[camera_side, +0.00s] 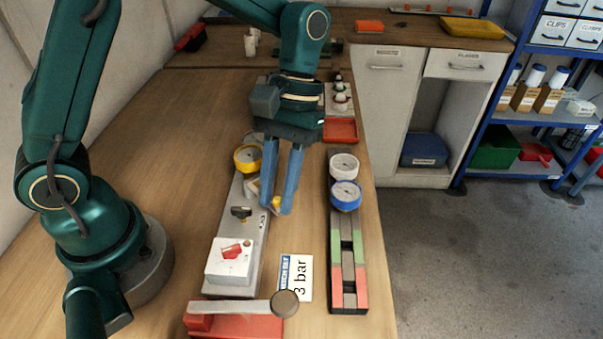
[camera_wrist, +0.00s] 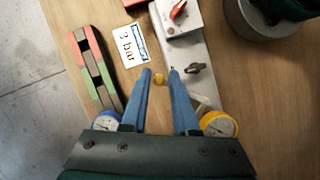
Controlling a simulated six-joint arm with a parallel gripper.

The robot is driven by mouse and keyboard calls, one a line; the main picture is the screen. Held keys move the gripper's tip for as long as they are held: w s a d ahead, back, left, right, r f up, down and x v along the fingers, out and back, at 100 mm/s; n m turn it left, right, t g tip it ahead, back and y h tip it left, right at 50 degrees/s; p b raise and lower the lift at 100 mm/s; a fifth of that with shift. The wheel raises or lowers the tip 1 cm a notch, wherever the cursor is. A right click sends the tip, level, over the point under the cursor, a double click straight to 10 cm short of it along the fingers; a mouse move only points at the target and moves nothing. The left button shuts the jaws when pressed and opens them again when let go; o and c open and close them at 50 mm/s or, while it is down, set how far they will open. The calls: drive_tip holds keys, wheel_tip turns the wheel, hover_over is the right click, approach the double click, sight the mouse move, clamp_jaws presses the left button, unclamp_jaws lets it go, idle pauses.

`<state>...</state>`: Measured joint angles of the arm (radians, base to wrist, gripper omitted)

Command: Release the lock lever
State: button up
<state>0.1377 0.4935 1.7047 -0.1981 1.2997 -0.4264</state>
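A pale bracket-like part (camera_side: 252,188) sits close by, partly hidden by the fingers. A black handle (camera_side: 241,212) stands on the plate. No part is labelled as the lock lever.
A white box with a red switch (camera_side: 231,252) sits on the plate. A grey arm with a round end (camera_side: 284,303) lies over a red block at the front. Yellow (camera_side: 247,158), white (camera_side: 343,166) and blue (camera_side: 345,195) gauges stand near the gripper.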

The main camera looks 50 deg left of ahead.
drive_tip(key=shift+o, duration=0.7)
drive_tip(key=shift+w+r, duration=0.1)
drive_tip(key=shift+r, duration=0.05)
drive_tip(key=shift+v, duration=2.4)
